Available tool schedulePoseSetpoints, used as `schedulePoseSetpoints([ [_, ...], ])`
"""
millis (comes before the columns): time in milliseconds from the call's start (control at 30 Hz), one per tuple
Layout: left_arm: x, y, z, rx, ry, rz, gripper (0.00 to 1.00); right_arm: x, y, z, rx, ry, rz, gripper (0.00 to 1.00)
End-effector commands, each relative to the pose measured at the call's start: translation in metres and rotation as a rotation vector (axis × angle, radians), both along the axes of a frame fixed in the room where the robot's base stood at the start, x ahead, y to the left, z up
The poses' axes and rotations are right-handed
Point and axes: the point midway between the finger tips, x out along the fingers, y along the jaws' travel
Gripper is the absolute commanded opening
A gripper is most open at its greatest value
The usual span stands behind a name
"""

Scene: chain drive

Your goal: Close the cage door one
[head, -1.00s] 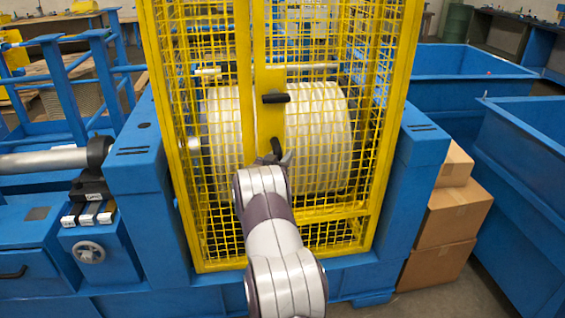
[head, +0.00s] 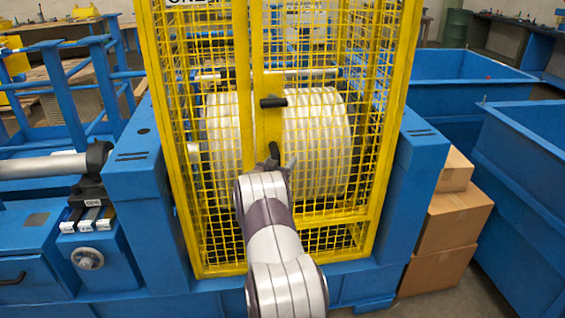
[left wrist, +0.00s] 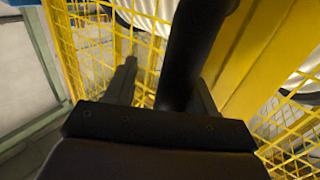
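The yellow mesh cage has a left door panel (head: 218,150) and a right door panel (head: 318,120), with upright yellow frames close together in the middle. Lettering that is cut off shows at the top left. A black handle (head: 273,101) sits on the middle frame. My left gripper (head: 276,162) is lower down, in front of the middle frame, at a second dark handle. In the left wrist view this black bar (left wrist: 192,45) passes between my fingers. A gap shows between the bar and the left finger; contact at the right finger is unclear. My right gripper is not in view.
Pale ribbed drums (head: 318,140) are behind the mesh. The cage stands on a blue machine frame (head: 140,190). Cardboard boxes (head: 450,218) and blue bins (head: 525,160) are on the right. A grey shaft (head: 40,165) and a handwheel (head: 87,258) are on the left.

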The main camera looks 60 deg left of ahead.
Motion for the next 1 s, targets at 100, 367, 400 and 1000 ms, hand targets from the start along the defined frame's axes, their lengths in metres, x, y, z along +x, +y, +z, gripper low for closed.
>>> schedulePoseSetpoints([
  [100, -0.001, -0.001, -0.001, -0.001, 0.000, 0.000, 0.55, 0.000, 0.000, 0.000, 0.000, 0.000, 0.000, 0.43],
  [367, -0.029, -0.025, -0.001, -0.001, 0.000, 0.002, 0.55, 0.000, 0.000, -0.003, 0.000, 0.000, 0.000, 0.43],
  [400, -0.036, -0.031, -0.001, -0.002, 0.001, 0.003, 0.55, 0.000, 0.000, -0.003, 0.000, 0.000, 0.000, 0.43],
  [1000, -0.094, -0.085, -0.001, 0.000, 0.000, -0.001, 0.55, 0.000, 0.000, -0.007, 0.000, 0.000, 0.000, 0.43],
])
